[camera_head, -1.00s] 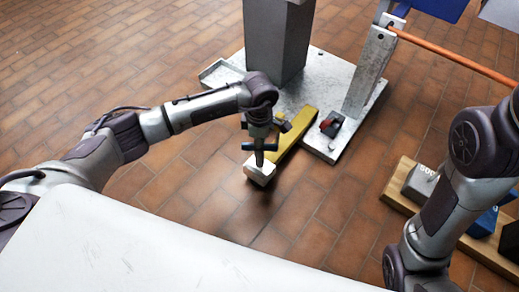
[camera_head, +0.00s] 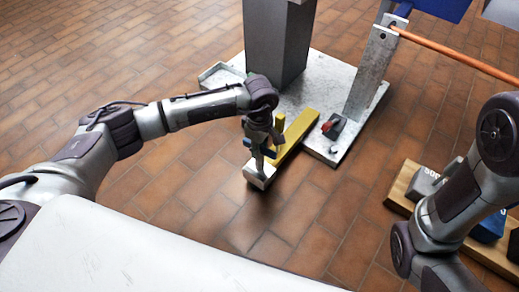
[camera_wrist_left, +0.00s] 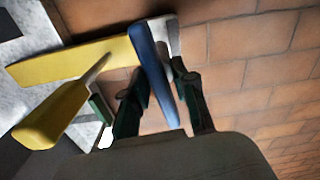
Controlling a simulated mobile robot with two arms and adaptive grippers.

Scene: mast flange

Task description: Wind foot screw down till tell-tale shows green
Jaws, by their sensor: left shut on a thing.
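A yellow beam (camera_head: 299,130) runs out from the grey base plate (camera_head: 312,82) and ends in a pale block (camera_head: 263,179). My left gripper (camera_head: 259,160) is over this outer end. In the left wrist view the blue bar (camera_wrist_left: 153,72), seemingly the foot screw's handle, lies between the fingers of my left gripper (camera_wrist_left: 160,103), which is shut on it. The yellow beam (camera_wrist_left: 75,61) shows behind it. The screw's thread is hidden. A dark block with a red face (camera_head: 332,127), possibly the tell-tale, sits on the plate; I see no green on it. My right gripper is out of view.
A yellow post (camera_head: 281,124) stands close beside my left gripper. A grey column (camera_head: 278,40) and a metal upright (camera_head: 375,72) with an orange rod (camera_head: 455,57) rise from the plate. A wooden board (camera_head: 398,190) holds weights at right. Tiled floor is clear at left.

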